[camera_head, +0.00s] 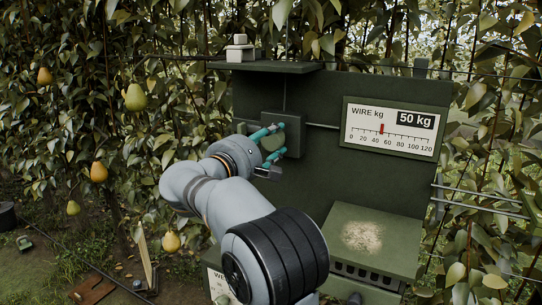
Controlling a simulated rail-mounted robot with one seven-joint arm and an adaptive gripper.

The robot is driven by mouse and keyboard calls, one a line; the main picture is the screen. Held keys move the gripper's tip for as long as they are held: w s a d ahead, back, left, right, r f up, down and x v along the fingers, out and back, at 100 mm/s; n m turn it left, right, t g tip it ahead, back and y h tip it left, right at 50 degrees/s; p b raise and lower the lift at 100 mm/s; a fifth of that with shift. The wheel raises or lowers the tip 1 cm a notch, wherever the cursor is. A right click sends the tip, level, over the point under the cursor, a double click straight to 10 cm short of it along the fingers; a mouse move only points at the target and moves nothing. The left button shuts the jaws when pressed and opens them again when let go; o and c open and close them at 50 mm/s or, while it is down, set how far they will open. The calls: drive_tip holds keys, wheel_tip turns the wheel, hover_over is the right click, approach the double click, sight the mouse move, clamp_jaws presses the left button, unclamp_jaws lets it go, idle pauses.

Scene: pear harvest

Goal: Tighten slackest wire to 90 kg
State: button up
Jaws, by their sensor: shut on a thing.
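The wire gauge (391,128) on the dark green board (300,88) is labelled "WIRE kg". Its display reads 50 kg, and a red marker stands near 50 on the scale of 0 to 120. My gripper (271,145) is at a dark box (296,123) on the board, left of the gauge. Its teal fingers are closed around a greenish knob-like part (272,142) in front of the box, which they partly hide. A rod (322,126) runs from the box toward the gauge. Several wires (485,203) stick out at the board's right.
A shelf (264,67) with a small pale device (239,47) juts out above my gripper. A green box (372,246) with a pale worn patch stands at lower right. Pears (135,97) and foliage fill the left. A wooden stake (145,257) leans at lower left.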

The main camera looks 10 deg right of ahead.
drive_tip(key=m+b, duration=0.3)
drive_tip(key=b, duration=0.1)
drive_tip(key=shift+f+m, duration=0.25)
drive_tip(key=shift+m, duration=0.15)
drive_tip(key=m+b, duration=0.5)
drive_tip(key=m, duration=0.1)
drive_tip(key=shift+r+m+y+b, duration=0.1)
drive_tip(key=shift+m+y+b, duration=0.2)
drive_tip(key=shift+m+b, duration=0.1)
drive_tip(key=shift+r+m+b, duration=0.1)
drive_tip(key=shift+m+b, duration=0.75)
drive_tip(key=shift+m, duration=0.55)
drive_tip(key=o, duration=1.2)
drive_tip(key=shift+c, duration=0.2)
